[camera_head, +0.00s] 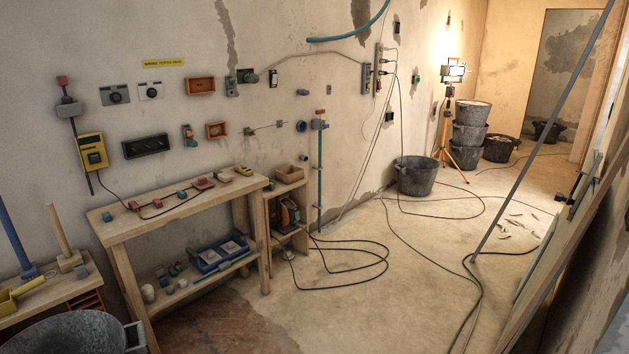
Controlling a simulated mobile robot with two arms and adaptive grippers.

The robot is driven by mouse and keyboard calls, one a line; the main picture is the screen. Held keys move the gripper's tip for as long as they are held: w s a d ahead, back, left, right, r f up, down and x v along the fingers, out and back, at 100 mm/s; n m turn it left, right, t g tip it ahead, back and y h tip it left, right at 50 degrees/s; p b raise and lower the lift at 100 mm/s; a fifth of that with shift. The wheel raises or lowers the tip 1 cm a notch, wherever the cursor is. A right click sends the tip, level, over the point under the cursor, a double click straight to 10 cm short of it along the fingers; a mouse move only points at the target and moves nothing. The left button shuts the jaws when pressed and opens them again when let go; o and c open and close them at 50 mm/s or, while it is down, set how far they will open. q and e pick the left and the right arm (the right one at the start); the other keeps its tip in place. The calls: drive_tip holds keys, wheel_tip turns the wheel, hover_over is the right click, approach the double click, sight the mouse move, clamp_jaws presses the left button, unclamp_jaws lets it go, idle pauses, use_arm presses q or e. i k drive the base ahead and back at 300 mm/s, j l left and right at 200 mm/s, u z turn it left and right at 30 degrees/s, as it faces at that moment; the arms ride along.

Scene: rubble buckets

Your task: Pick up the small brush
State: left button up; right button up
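I cannot make out the small brush for certain. A yellow hand tool (20,294), possibly a brush or scoop, lies on the low wooden bench (55,292) at the lower left. Behind it on the same bench stand an upright wooden stick (59,232) and a blue stick with a blue base (14,240); I cannot tell what they are. Neither of my grippers shows in the head view.
A dark bucket (70,335) stands at the lower left. A wooden workbench (180,205) with small parts runs along the wall. Another bucket (415,176), a work light (455,71) and cables (345,268) stand or lie beyond. Much of the middle floor is open.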

sight(224, 177)
drive_tip(key=i, duration=1.25)
drive_tip(key=i+u, duration=0.1)
drive_tip(key=i, duration=1.1)
drive_tip(key=l, duration=0.1)
